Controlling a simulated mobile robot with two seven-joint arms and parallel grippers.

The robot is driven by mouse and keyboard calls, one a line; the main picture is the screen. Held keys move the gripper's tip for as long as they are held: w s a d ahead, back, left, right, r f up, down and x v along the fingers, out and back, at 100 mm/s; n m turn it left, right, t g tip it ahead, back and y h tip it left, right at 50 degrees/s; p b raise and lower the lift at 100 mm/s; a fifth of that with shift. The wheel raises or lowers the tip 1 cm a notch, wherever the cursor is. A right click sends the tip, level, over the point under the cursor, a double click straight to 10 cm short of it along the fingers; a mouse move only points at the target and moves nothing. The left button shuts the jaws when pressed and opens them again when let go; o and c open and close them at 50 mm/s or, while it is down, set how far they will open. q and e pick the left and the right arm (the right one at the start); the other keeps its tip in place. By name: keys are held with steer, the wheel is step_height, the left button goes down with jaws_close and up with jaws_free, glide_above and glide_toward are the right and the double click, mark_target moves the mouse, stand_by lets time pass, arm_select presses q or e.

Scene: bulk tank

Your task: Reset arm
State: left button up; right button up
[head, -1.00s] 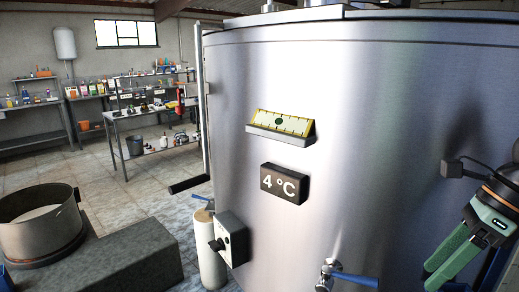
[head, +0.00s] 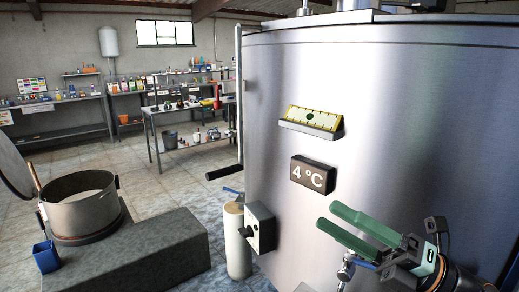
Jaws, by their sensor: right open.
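My right gripper (head: 328,216) has green fingers and reaches in from the lower right, pointing left across the front of the steel bulk tank (head: 420,110). Its fingers are apart with nothing between them. It is below and right of the dark 4 °C display (head: 313,174), apart from it in the picture. I cannot tell how far it is from the tank wall. My left gripper is not in view.
A control box (head: 260,227) and yellow gauge (head: 311,118) are on the tank.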

steer(key=w+d+f+m+t+h, duration=0.3)
steer(key=d+f+m+t+h, duration=0.25)
steer(key=m+h, duration=0.5)
steer(key=w+d+f+m+t+h, duration=0.2)
steer(key=d+f+m+t+h, duration=0.4)
steer(key=m, duration=0.8)
steer(key=s+f+m+g+h, duration=0.3)
steer(key=f+m+g+h, duration=0.25)
steer(key=f, duration=0.65)
steer(key=s+a+f+m+g+y, duration=0.2)
steer(key=s+f+m+g, duration=0.2)
steer(key=s+f+g, duration=1.15)
steer(key=a+f+t+y, duration=0.2)
steer(key=a+f+t, duration=0.2)
steer(key=f+t, duration=0.5)
step_height(320, 180, down, 2)
steer(key=shift+s+a+f, duration=0.2)
steer(key=shift+s+a, duration=0.15)
steer(key=shift+s, duration=0.05)
